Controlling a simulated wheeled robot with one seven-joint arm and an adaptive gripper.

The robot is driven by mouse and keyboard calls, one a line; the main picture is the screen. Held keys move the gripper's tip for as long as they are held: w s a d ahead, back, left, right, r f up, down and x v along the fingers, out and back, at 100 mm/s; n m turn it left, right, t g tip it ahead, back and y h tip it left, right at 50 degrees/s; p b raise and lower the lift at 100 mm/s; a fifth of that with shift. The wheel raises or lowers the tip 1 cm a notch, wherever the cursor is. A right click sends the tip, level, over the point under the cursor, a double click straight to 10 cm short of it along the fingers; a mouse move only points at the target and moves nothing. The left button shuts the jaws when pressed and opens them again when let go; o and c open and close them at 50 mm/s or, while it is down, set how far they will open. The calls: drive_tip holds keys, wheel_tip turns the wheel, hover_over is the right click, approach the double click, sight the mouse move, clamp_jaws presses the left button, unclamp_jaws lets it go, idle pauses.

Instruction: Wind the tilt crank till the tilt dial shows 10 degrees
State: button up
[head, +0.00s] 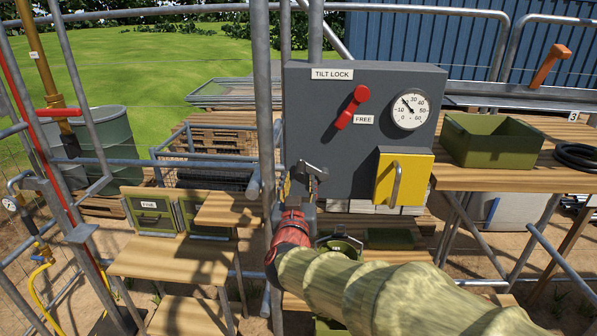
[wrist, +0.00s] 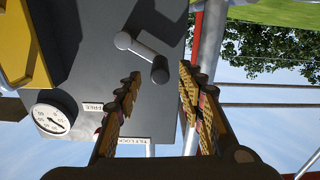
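The tilt crank (head: 313,169) is a grey arm with a round knob on the front of the grey box (head: 340,110). In the wrist view the crank (wrist: 143,50) lies just beyond my fingertips, its hub near the gap between them and its knob to the left. My gripper (head: 304,186) is open around empty space and appears apart from the crank; in the wrist view both fingers of my gripper (wrist: 160,82) are spread. The tilt dial (head: 410,110) is white, with its needle pointing up-left; the exact reading is too small to tell. It also shows in the wrist view (wrist: 52,118).
A red lock lever (head: 352,107) slants below the TILT LOCK label, its lower end near the FREE label. A yellow box (head: 404,180) with a handle sits right of the crank. A steel post (head: 264,90) stands close left. A green bin (head: 490,140) rests on the right bench.

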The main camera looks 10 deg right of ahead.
sight(301, 170)
drive_tip(key=p+x, duration=0.1)
drive_tip(key=x, duration=0.6)
drive_tip(key=shift+f, duration=0.1)
drive_tip(key=shift+s+a, duration=0.1)
drive_tip(key=shift+c, duration=0.6)
clamp_jaws()
idle(0.4)
